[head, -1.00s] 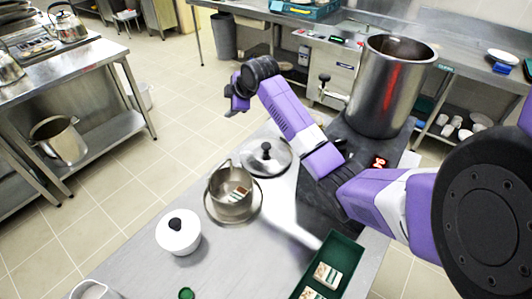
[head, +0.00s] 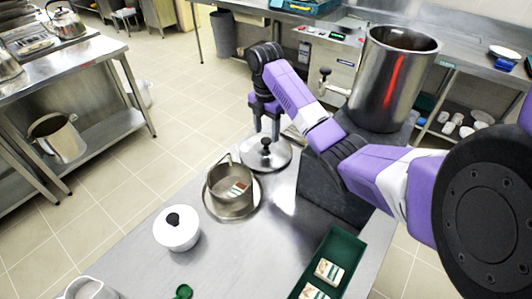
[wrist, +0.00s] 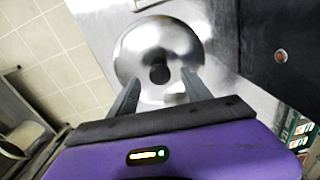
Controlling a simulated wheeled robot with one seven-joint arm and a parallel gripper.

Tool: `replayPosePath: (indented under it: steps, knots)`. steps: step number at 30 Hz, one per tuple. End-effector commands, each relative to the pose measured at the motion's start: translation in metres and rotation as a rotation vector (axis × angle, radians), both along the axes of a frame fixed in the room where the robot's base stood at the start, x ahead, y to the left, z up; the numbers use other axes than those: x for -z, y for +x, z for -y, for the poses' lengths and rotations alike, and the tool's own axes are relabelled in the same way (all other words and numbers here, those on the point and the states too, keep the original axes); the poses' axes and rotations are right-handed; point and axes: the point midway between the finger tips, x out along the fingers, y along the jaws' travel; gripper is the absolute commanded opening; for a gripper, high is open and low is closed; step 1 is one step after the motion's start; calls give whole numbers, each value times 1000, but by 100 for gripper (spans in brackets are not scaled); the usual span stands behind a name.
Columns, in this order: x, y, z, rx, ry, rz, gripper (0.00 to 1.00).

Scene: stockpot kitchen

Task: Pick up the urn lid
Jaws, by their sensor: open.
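The urn lid, a round shiny steel lid (head: 272,161) with a black knob, lies on the steel counter in the head view, behind the small steel pot. It also shows in the wrist view (wrist: 160,40), with its knob near the middle. My gripper (head: 266,134) points down over the lid. In the wrist view its two fingers (wrist: 160,77) are apart, one on each side of the knob. Whether the fingers touch the lid cannot be told.
A steel pot (head: 228,206) holding a small block sits close in front of the lid. A white lidded pot (head: 177,234) stands to its left. A tall steel vessel (head: 388,85) stands right, behind my arm. A green tray (head: 341,247) holds small blocks.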

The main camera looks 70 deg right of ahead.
Motion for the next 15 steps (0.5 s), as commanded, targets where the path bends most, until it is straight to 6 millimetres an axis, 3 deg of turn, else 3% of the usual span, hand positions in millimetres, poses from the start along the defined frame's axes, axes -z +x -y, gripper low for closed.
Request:
replayPosePath:
  steps: [9,15]
  knots:
    - [41,0,-4,2,2,-2,57]
    - [45,1,-3,1,-1,0,57]
